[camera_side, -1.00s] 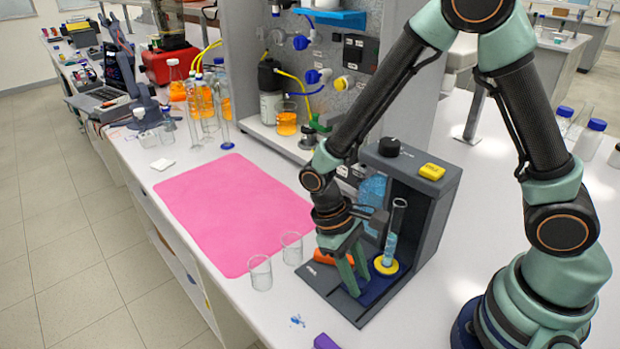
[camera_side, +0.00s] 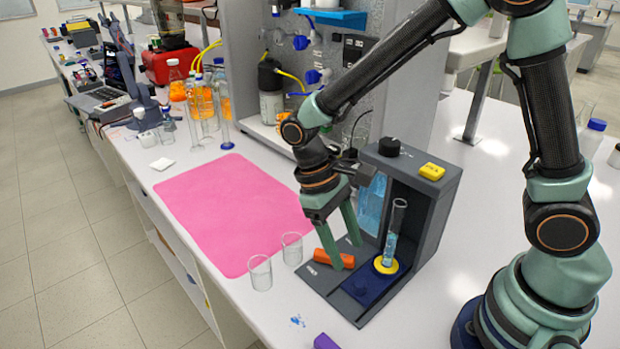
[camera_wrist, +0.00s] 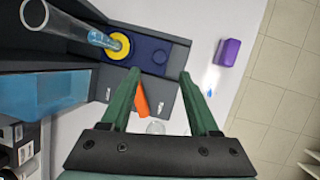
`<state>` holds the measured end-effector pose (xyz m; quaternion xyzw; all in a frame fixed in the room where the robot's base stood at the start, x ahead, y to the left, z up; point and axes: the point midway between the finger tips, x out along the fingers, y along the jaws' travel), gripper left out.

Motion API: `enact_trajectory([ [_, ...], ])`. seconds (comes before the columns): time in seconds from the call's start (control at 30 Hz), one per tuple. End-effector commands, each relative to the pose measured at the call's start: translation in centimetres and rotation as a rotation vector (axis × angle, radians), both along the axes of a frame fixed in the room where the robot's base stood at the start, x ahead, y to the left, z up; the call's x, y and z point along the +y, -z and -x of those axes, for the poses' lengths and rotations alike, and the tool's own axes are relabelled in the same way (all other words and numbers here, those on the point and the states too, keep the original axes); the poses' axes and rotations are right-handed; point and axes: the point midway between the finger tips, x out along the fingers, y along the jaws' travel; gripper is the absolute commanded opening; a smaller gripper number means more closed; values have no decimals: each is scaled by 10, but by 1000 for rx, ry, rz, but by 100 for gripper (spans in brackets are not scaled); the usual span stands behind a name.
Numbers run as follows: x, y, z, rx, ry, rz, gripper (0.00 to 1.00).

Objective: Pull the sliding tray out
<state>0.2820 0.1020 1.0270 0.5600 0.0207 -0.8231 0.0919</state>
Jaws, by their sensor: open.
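The dark rig (camera_side: 425,210) stands on the bench, with a blue sliding tray (camera_side: 362,287) low at its open front. A yellow ring (camera_side: 386,265) on the tray holds an upright tube of blue liquid (camera_side: 392,240). The tray (camera_wrist: 150,42) and ring (camera_wrist: 118,45) also show in the wrist view. My gripper (camera_side: 347,257) is open and empty, above the base and left of the tray. Its fingers point down.
Two clear beakers (camera_side: 260,273) (camera_side: 291,248) stand left of the rig. A purple block (camera_side: 325,342) lies at the bench's front edge. A pink mat (camera_side: 225,208) is clear. A yellow block (camera_side: 432,171) and black knob (camera_side: 389,147) sit on the rig's top.

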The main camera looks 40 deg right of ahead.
Motion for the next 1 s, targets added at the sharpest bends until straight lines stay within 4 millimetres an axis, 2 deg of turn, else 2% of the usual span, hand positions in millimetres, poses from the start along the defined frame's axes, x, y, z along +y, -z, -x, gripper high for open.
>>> enact_trajectory([
  [0.1, 3, -20, -8, -4, 0, -2, 62],
  [0.3, 5, -38, -15, -3, 0, -1, 62],
  [0.77, 5, -42, -15, -9, -14, -9, 62],
  [1.0, -2, -53, 5, -126, -237, -126, 62],
])
